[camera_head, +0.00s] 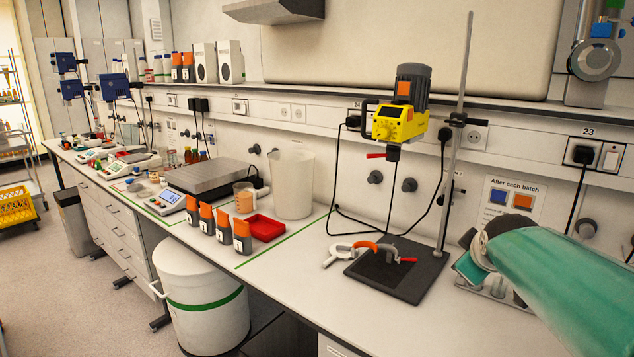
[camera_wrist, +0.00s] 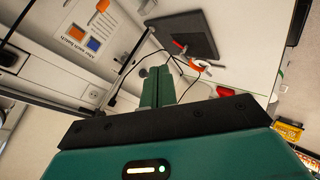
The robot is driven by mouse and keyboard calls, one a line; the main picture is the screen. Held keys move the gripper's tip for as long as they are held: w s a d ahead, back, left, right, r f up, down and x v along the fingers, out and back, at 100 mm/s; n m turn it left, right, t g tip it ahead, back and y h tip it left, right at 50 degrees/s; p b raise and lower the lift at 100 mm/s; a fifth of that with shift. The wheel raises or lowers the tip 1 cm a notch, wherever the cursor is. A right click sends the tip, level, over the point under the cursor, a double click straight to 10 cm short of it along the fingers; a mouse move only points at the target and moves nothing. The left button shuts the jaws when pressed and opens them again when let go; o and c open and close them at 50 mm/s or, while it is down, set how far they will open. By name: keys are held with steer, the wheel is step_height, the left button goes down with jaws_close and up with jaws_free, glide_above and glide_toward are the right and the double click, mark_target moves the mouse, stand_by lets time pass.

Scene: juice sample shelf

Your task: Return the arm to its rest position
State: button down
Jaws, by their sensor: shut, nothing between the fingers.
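My gripper (camera_wrist: 157,88) shows in the wrist view with its green fingers together and nothing between them. It is raised clear of the bench, with no object touching the fingertips. My teal arm (camera_head: 560,280) reaches in from the right edge of the head view, over the right end of the bench. I cannot make out the fingers in the head view.
The bench (camera_head: 300,275) carries a stirrer stand (camera_head: 425,280) with a yellow motor (camera_head: 398,122) and tall rod near my arm. Several orange-capped bottles (camera_head: 224,225), a red tray (camera_head: 265,228) and a beaker (camera_head: 293,185) stand left. A white bin (camera_head: 200,280) is below.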

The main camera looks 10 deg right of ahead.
steer(key=s+a+f+m+g+y, duration=0.2)
steer(key=s+a+f, duration=0.2)
steer(key=s+a, duration=0.4)
steer(key=s+a+f+m+g+y, duration=0.1)
steer(key=s+a+f+m+y, duration=0.1)
steer(key=s+a+f, duration=0.3)
steer(key=s+a+m, duration=0.1)
steer(key=s+a, duration=0.3)
steer(key=a, duration=0.7)
steer(key=shift+s+a+g+y, duration=0.2)
steer(key=shift+a+g+y, duration=0.1)
steer(key=shift+a+g, duration=0.1)
steer(key=shift+f, duration=0.1)
